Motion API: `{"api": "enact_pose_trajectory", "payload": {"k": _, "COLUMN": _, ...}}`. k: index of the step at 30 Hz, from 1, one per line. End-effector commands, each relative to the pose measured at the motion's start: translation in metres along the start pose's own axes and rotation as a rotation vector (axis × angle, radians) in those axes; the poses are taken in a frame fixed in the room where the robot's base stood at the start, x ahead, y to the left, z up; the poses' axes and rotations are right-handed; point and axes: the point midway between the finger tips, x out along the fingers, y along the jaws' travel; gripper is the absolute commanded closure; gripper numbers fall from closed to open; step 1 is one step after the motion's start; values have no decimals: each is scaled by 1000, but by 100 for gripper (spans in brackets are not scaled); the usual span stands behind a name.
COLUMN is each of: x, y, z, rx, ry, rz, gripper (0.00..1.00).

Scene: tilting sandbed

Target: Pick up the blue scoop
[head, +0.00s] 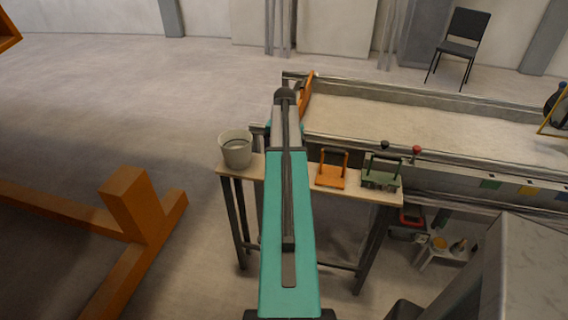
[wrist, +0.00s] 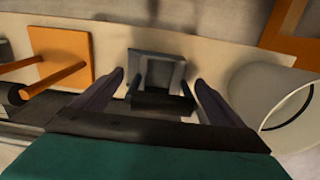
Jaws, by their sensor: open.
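A dark blue-grey scoop (wrist: 150,60) with a squared frame sits on the bench top in the wrist view; it looks like the blue scoop, though its colour is dull. My gripper (wrist: 159,78) is open, one finger to each side of the scoop. The fingers look apart from it, but I cannot tell their height over it. In the head view my teal arm covers the bench there, hiding the scoop and my fingers.
The narrow bench (head: 356,191) also carries a pale bucket (head: 236,151) at left, an orange scoop (head: 331,179) and a green scoop (head: 381,182) at right. The bucket (wrist: 275,95) and orange scoop (wrist: 62,55) flank my fingers. The sandbed (head: 430,122) stands behind.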

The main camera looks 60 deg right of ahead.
Motion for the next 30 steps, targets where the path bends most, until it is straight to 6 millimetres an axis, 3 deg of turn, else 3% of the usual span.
{"api": "enact_pose_trajectory", "payload": {"k": 11, "x": 0, "y": 0, "z": 0, "rx": 0, "ry": 0, "rz": 0, "gripper": 8}}
{"api": "enact_pose_trajectory", "payload": {"k": 12, "x": 0, "y": 0, "z": 0, "rx": 0, "ry": 0, "rz": 0, "gripper": 10}}
{"api": "enact_pose_trajectory", "payload": {"k": 21, "x": 0, "y": 0, "z": 0, "rx": -1, "ry": 0, "rz": 0, "gripper": 57}}
{"api": "enact_pose_trajectory", "payload": {"k": 30, "x": -1, "y": 0, "z": 0, "rx": -1, "ry": 0, "rz": 0, "gripper": 57}}
